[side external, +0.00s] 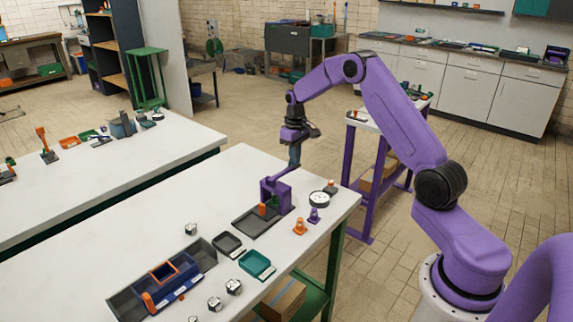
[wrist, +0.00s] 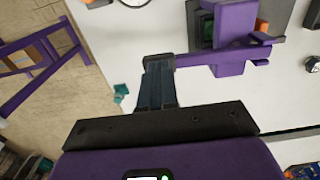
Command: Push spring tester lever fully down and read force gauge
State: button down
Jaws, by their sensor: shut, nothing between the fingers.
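The purple spring tester (side external: 276,196) stands near the right end of the white table, with a green part inside its frame. It also shows in the wrist view (wrist: 230,62). Its purple lever (side external: 283,171) slants up to the right from the frame; in the wrist view the lever (wrist: 192,59) reaches to my fingertips. My gripper (side external: 294,164) is shut with nothing between the fingers, pointing down at the lever's outer end. Whether it touches is unclear. A round white-faced gauge (side external: 319,198) lies right of the tester; its reading is too small to tell.
Orange (side external: 300,227) and purple (side external: 314,215) cone-like pieces stand near the table's right edge. A blue bin (side external: 165,280) sits front left. The table's back left is clear.

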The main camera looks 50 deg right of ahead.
notch_tip(320, 180, up, 9)
dwell(1.0)
jog(key=shift+r, duration=0.1)
